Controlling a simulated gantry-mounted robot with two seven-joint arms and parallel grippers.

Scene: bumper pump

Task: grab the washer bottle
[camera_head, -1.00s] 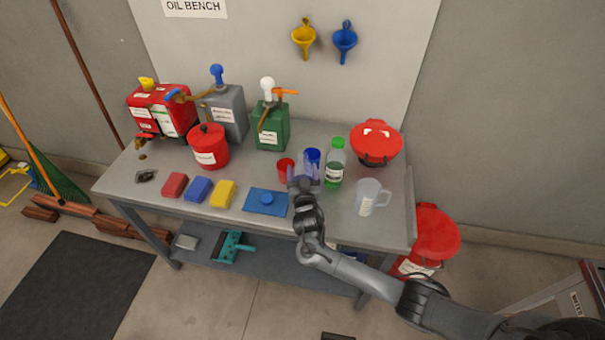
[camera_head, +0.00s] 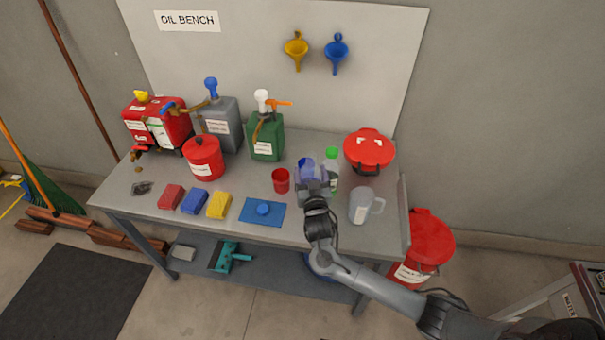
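The clear washer bottle (camera_head: 333,170) with a green cap and greenish liquid stands upright on the bench, right of the blue cup (camera_head: 305,166). Its lower left side is partly hidden by my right gripper (camera_head: 312,180). That gripper is over the bench, in front of the blue cup and close beside the bottle's left side. I cannot tell whether it touches the bottle, and its finger opening is too small to make out. The bottle stands on the bench in the same place. My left gripper is not in view.
A red cup (camera_head: 281,180) stands left of the gripper and a clear jug (camera_head: 362,206) to its right. Oil cans line the back left.

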